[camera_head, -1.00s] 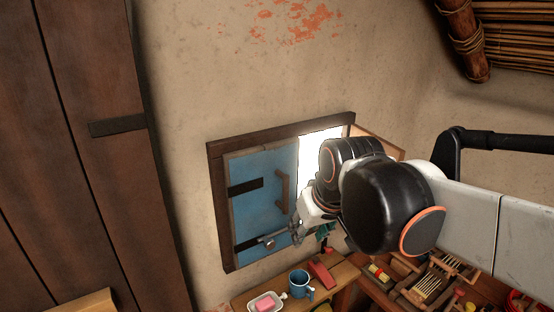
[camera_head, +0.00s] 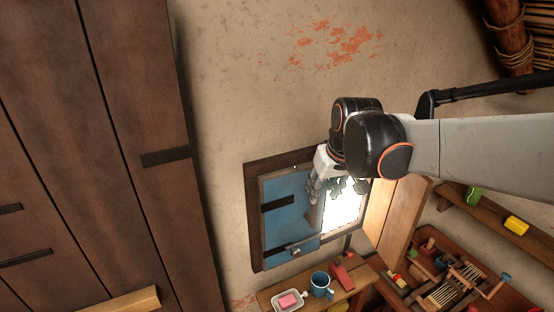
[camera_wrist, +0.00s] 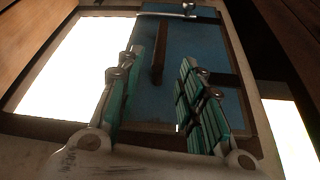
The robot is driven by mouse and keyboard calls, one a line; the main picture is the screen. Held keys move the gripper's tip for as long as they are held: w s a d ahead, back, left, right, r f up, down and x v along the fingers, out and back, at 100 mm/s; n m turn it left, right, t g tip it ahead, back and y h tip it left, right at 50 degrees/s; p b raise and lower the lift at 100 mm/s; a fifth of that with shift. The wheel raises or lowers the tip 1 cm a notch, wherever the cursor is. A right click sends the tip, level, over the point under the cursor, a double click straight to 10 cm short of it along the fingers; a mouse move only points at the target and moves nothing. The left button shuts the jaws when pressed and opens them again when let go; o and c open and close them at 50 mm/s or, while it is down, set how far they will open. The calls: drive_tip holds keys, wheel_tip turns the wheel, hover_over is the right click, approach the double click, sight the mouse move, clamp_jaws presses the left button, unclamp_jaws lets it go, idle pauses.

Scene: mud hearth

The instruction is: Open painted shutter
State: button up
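The painted shutter is a blue panel (camera_head: 285,215) with dark straps, in a dark wooden window frame (camera_head: 255,215) in the head view. It covers the left part of the opening. A brown bar handle (camera_wrist: 159,48) stands on the blue panel, which fills the middle of the wrist view (camera_wrist: 200,40). A small metal latch (camera_head: 296,250) sits low on the panel. My gripper (camera_wrist: 158,65) is open, its teal-padded fingers spread on either side of the handle with visible gaps. In the head view, my gripper (camera_head: 337,186) is in front of the upper right of the window and partly hides it.
A wooden panel (camera_head: 397,220) stands out right of the bright opening (camera_head: 343,210). Below are a shelf with a blue mug (camera_head: 320,284), a soap dish (camera_head: 288,302) and a red object (camera_head: 343,276). A tool rack (camera_head: 450,288) is at lower right. A large wooden door (camera_head: 130,160) is left.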

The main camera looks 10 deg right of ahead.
hover_over(313, 223)
drive_tip(key=f, duration=0.9)
drive_tip(key=shift+w+d+f, duration=0.15)
drive_tip(key=shift+w, duration=0.25)
clamp_jaws()
